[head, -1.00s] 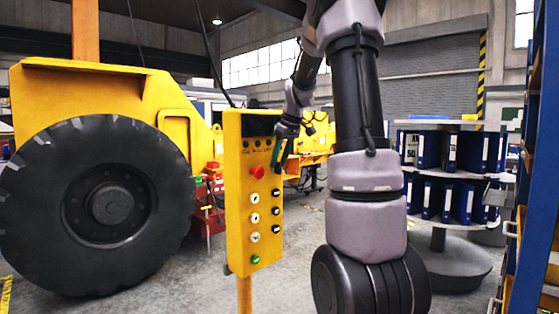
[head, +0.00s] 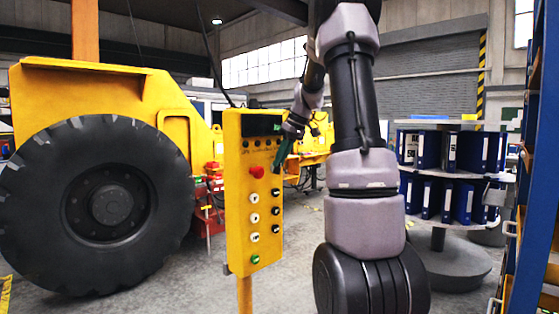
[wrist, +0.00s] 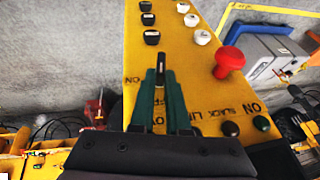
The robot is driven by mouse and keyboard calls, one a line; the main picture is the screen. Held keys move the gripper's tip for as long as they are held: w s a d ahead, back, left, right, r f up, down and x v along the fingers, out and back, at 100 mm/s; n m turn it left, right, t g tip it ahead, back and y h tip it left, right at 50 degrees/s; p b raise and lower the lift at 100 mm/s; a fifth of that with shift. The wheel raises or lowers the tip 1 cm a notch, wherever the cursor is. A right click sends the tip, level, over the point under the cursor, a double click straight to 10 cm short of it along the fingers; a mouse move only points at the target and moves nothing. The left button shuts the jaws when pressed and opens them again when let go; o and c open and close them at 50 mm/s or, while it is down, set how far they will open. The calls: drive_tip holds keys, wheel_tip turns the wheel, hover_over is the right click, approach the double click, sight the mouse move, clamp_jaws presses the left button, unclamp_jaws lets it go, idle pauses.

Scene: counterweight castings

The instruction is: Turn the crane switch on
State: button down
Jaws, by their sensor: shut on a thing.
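The yellow control box (head: 236,200) stands upright on a post left of my arm in the head view. My gripper (head: 283,152) is at its upper right side, with green fingers pointing down. In the wrist view my gripper (wrist: 161,78) is shut on a slim dark switch lever (wrist: 161,62) on the yellow face. ON and OFF lettering shows around the fingers, partly hidden by them. I cannot read a crane label. The switch's base is hidden by the fingers.
A red mushroom button (wrist: 229,62) sits close to the right of the fingers. White and black buttons lie beyond. A large black tyre (head: 60,200) stands left of the box. A round rack of blue binders (head: 430,150) stands at the right.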

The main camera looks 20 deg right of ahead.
drive_tip(key=shift+w+d+f+m+g+y, duration=0.15)
drive_tip(key=shift+d+f+m+g+y, duration=0.4)
drive_tip(key=shift+y, duration=1.8)
drive_tip(key=shift+w+d+f+m+g+y, duration=0.15)
drive_tip(key=shift+d+f+m+g+y, duration=0.5)
drive_tip(key=shift+y, duration=1.75)
drive_tip(key=shift+w+d+f+m+g+y, duration=0.15)
drive_tip(key=shift+f+m+y, duration=0.45)
drive_tip(key=shift+y, duration=1.75)
drive_tip(key=shift+r+m, duration=0.2)
drive_tip(key=shift+m, duration=0.1)
drive_tip(key=c, duration=0.9)
unclamp_jaws()
drive_tip(key=d, duration=1)
drive_tip(key=shift+s+d+f, duration=0.15)
drive_tip(key=shift+s+d, duration=0.1)
drive_tip(key=shift+d, duration=0.1)
